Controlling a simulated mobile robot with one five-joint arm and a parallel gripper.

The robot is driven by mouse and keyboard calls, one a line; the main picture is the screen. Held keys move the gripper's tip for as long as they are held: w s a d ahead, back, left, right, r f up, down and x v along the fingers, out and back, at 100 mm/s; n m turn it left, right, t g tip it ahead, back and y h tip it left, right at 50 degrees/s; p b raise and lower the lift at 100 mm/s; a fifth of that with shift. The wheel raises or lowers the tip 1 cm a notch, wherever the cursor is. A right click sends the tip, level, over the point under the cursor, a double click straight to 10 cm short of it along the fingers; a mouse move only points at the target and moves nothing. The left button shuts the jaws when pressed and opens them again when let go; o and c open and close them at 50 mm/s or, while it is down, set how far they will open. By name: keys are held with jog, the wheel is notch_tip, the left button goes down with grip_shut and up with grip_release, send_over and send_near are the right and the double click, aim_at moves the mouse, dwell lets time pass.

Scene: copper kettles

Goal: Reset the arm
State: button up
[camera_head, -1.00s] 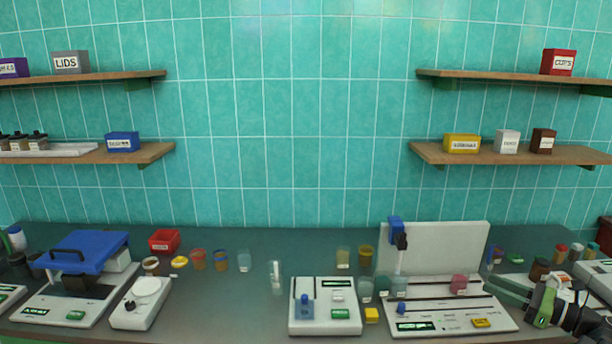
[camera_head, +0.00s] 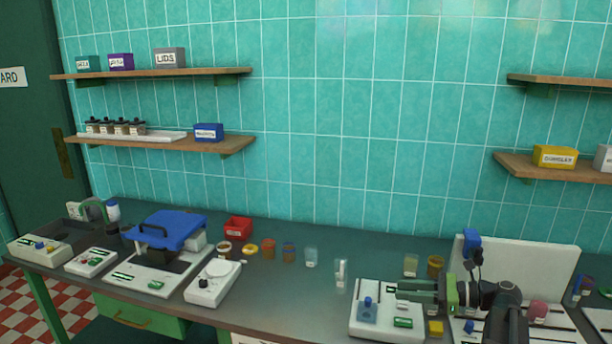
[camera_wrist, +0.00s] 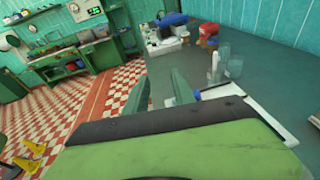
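My arm reaches in from the lower right of the head view, above the right part of the grey counter (camera_head: 300,262). The near edge of the counter runs past the fingers there. My arm hides part of the white panelled machine (camera_head: 555,262) behind it.
Clear cups (camera_head: 311,258) and a glass (camera_head: 341,273) stand left of my gripper. A blue-lidded machine (camera_head: 165,232) and a white scale (camera_head: 212,283) stand farther left. Wall shelves (camera_head: 150,74) hang above. The wrist view shows open checkered floor (camera_wrist: 90,105).

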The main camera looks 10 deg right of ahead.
jog(key=s+a+f+n+g+h, duration=0.1)
jog(key=a+f+n+g+h, duration=0.45)
jog(key=a, duration=0.85)
jog(key=s+a+f+n+g+y, duration=0.1)
jog(key=s+a+f+n+g, duration=0.15)
jog(key=a+f+n, duration=0.8)
jog(key=s+a+f+h, duration=0.1)
jog(key=s+a+h, duration=0.1)
jog(key=a+h, duration=0.25)
jog(key=d+f+n+h, duration=0.2)
jog(key=d+n+h, duration=0.2)
jog(key=d+n, duration=0.4)
jog(key=shift+d+f+h, duration=0.15)
jog(key=shift+d+h, duration=0.15)
jog(key=shift+d, duration=0.45)
